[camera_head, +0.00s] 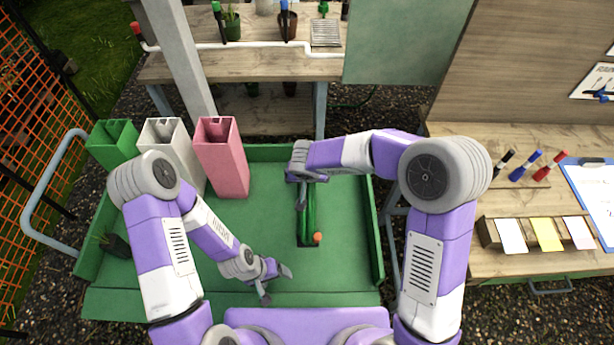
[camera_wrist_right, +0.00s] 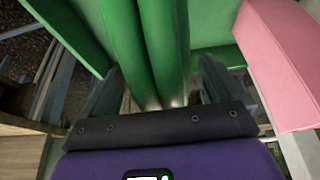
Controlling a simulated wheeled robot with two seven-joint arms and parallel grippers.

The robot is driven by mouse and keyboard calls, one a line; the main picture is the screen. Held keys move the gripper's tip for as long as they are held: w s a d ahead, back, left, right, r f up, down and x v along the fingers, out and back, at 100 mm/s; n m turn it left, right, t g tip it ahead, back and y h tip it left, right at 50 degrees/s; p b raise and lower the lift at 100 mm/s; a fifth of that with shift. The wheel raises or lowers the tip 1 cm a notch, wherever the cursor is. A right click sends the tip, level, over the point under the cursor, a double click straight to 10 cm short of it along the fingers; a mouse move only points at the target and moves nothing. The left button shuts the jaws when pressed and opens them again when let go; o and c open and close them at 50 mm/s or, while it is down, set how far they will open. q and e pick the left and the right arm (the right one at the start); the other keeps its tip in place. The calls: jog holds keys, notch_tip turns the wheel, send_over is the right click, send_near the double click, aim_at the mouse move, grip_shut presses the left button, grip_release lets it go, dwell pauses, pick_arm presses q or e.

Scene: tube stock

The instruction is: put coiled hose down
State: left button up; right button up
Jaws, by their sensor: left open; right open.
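The coiled hose (camera_head: 308,215) shows as dark green lengths with an orange end piece, lying on the floor of the green tray (camera_head: 265,210) right of its middle. In the right wrist view the green hose (camera_wrist_right: 150,45) runs as two thick strands between my fingers. My right gripper (camera_head: 302,200) is open at the hose's far end, with a finger on either side; the arm and hand hide that end in the head view. My left gripper (camera_head: 278,284) is open and empty above the front of the tray, left of the hose.
A green bin (camera_head: 112,145), white bin (camera_head: 170,140) and pink bin (camera_head: 221,160) stand along the tray's back left. A small potted plant (camera_head: 115,242) is at its left. A wooden table (camera_head: 440,240) stands on the right. The tray's middle floor is clear.

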pick_arm(q)
notch_tip(320, 180, up, 2)
jog(key=shift+r+p, duration=0.2)
jog(key=shift+p, duration=0.9)
pick_arm(e)
jog(key=v, duration=1.2)
jog(key=shift+r, duration=0.1)
